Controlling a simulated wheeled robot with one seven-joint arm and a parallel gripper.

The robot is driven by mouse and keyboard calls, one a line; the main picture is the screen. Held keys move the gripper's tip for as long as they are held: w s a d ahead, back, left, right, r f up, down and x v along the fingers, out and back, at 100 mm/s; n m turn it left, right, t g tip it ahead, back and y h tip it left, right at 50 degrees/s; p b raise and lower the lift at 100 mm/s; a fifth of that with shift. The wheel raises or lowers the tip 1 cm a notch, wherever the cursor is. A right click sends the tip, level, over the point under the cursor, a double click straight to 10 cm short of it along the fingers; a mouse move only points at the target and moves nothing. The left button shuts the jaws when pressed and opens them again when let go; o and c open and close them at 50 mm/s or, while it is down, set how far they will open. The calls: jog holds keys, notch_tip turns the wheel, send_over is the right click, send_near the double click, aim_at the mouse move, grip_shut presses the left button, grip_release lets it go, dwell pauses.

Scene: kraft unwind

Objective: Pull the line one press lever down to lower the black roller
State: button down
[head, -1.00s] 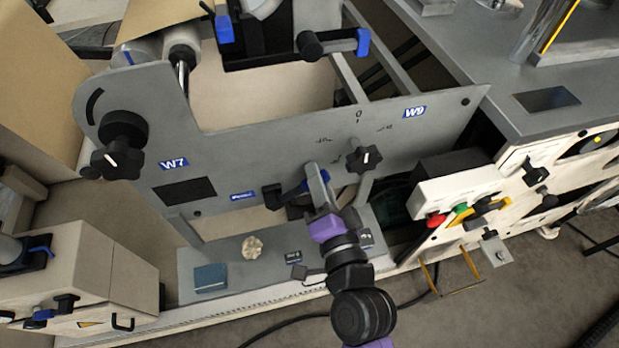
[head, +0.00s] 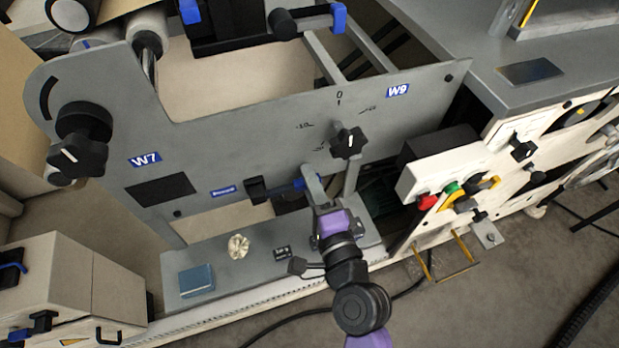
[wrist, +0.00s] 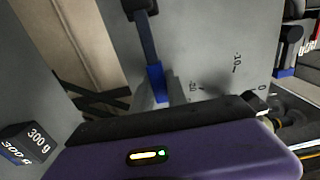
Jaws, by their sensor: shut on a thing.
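The press lever has a black pivot (head: 256,189) on the grey side plate and a blue grip (head: 299,185) pointing right, nearly level. In the wrist view its dark shaft (wrist: 147,42) runs from the black pivot at the top to the blue end (wrist: 156,80). My gripper (head: 309,181) is shut on the blue end, and the fingers partly hide it. The purple gripper body fills the bottom of the wrist view. I cannot tell for certain which roller is the black one.
A black star knob (head: 348,142) sits close above right of my gripper. Below, a grey ledge (head: 215,258) holds a blue block (head: 197,280), a pale crumpled piece (head: 238,246) and a small black weight (head: 282,253). A white control box (head: 450,176) stands right.

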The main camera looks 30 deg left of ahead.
jog(key=shift+f, duration=0.2)
jog(key=c, duration=1.3)
grip_release()
jog(key=shift+s+d, duration=0.1)
jog(key=b+v, duration=0.1)
jog(key=v, duration=0.6)
jog(key=shift+s+d, duration=0.15)
jog(key=shift+d, duration=0.1)
